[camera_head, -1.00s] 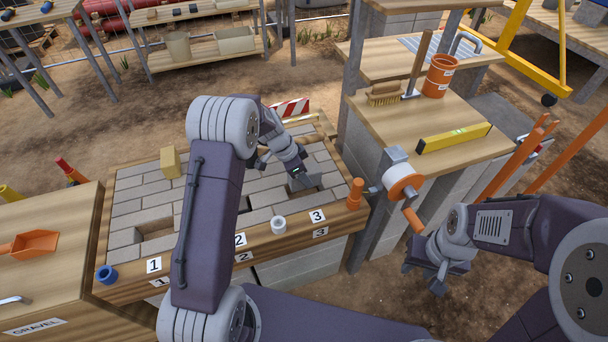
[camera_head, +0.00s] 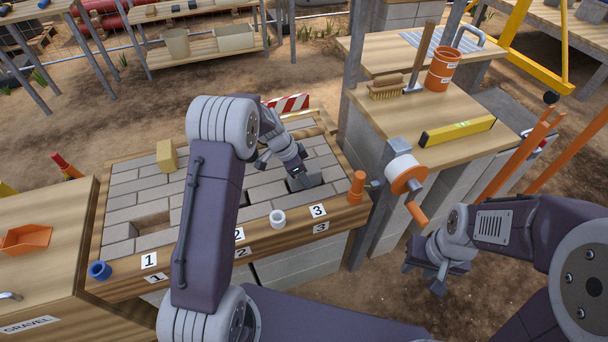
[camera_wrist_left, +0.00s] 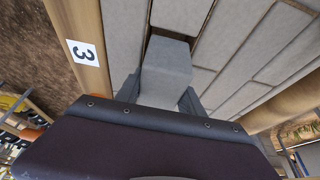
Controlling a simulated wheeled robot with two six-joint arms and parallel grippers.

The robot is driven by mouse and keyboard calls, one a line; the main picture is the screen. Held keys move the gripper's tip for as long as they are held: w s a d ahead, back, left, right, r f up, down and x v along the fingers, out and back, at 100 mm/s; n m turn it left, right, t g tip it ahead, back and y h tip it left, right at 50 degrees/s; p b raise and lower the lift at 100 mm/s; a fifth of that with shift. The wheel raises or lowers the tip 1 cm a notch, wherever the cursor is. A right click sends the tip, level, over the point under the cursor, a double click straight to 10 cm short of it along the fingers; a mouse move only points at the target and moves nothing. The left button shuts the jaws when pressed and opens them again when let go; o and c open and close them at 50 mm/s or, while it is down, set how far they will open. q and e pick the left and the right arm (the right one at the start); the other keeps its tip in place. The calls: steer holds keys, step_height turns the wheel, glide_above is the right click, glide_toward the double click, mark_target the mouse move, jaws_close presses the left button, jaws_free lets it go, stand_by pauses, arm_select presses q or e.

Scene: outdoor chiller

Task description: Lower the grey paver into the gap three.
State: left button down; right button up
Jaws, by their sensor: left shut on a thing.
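The grey paver (camera_wrist_left: 166,72) is held between the two fingers of my left gripper (camera_wrist_left: 163,98), as the left wrist view shows. In the head view my left gripper (camera_head: 301,182) is at gap three (camera_head: 315,193), behind the label 3. Dark strips of the gap (camera_wrist_left: 152,42) show beside the paver's far end in the left wrist view. The paver covers most of the opening, and I cannot tell how deep it sits. My right gripper (camera_head: 424,279) hangs open and empty in front of the side bench.
A tan block (camera_head: 167,157) stands on the pavers.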

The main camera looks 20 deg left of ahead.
arm_select(q)
steer(key=shift+r, duration=0.2)
steer(key=c, duration=0.6)
jaws_free()
steer(key=shift+c, duration=0.2)
steer(key=shift+f, duration=0.1)
steer(key=shift+c, duration=0.4)
step_height(320, 180, up, 8)
steer(key=p, duration=0.5)
